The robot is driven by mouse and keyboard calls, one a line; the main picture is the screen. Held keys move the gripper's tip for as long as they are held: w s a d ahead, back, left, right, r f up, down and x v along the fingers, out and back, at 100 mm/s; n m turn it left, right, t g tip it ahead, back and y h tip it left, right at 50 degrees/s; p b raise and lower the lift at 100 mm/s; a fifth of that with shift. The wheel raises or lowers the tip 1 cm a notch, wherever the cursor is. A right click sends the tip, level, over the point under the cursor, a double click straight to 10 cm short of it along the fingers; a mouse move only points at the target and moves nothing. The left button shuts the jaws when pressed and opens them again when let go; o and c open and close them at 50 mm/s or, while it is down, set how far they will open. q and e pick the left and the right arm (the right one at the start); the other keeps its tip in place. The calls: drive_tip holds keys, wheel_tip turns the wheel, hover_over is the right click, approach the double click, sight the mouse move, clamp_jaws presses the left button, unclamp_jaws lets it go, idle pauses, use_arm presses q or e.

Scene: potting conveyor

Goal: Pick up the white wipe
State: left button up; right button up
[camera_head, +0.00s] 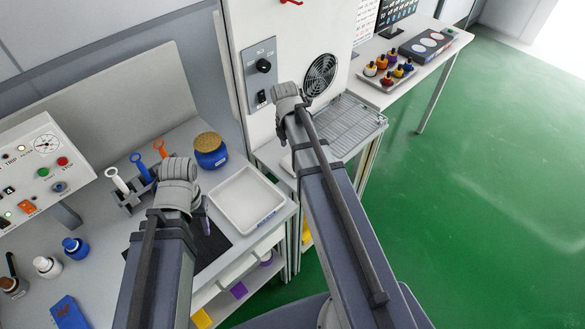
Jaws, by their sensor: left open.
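I cannot make out a white wipe anywhere in this view. A shallow white tray (280,205) sits near the right end of the grey bench and looks empty. My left gripper (204,214) is open, largely hidden behind its grey wrist, above the dark mat and just left of the tray. My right gripper (306,100) is mostly hidden behind its wrist, in front of the white cabinet with the fan; its jaws cannot be judged.
A rack (128,197) of white, blue and orange-handled tools and a blue jar (210,156) stand behind my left wrist. A wire rack (345,125) is beyond my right arm. Green floor is clear at right.

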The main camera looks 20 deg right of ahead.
use_arm(q)
drive_tip(key=shift+f, duration=0.15)
use_arm(e)
drive_tip(key=shift+f, duration=0.15)
use_arm(q)
wheel_tip(320, 180, down, 5)
drive_tip(key=b, duration=0.5)
drive_tip(key=shift+f, duration=0.2)
use_arm(e)
drive_tip(key=f, duration=0.5)
drive_tip(key=shift+s+a+f, duration=0.15)
drive_tip(key=shift+a+f, duration=0.05)
use_arm(q)
drive_tip(key=shift+r, duration=0.1)
use_arm(e)
drive_tip(key=shift+r, duration=0.1)
drive_tip(key=c, duration=1)
use_arm(q)
drive_tip(key=shift+r, duration=0.1)
use_arm(e)
drive_tip(key=shift+r, duration=0.1)
use_arm(q)
wheel_tip(320, 180, up, 10)
drive_tip(key=p, duration=1)
use_arm(e)
wheel_tip(320, 180, up, 10)
drive_tip(key=shift+f, duration=0.1)
